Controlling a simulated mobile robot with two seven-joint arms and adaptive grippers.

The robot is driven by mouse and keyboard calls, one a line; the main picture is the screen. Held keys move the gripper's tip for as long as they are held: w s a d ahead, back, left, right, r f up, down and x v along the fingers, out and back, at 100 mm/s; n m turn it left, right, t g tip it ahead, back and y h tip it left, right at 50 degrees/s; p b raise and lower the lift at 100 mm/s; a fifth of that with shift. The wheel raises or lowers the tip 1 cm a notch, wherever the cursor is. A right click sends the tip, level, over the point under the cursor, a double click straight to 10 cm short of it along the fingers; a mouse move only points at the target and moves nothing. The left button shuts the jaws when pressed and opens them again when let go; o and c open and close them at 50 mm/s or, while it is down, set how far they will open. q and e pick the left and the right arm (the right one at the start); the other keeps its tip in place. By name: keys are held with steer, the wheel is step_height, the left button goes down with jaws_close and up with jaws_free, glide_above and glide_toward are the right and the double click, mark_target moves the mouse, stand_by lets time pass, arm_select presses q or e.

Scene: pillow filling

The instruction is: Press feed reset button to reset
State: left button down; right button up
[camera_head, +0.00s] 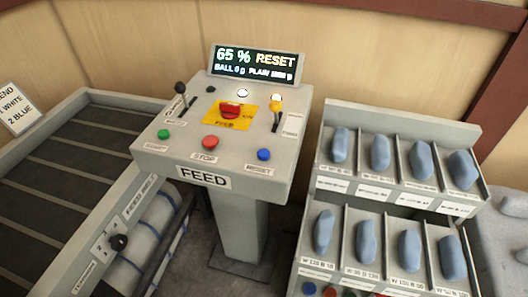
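The blue reset button (264,155) sits at the front right corner of the grey feed console (225,110), above a label reading RESET. A red stop button (210,142) and a green start button (164,134) are in the same row to its left. The console's display (256,63) reads 65 % RESET, with smaller text below. Neither of my grippers shows in the head view.
A conveyor (62,165) with a grey frame lies left of the console. A two-tier rack (395,180) with blue pillow-like pieces stands to the right. A red knob (231,110) and two levers stand on the console top.

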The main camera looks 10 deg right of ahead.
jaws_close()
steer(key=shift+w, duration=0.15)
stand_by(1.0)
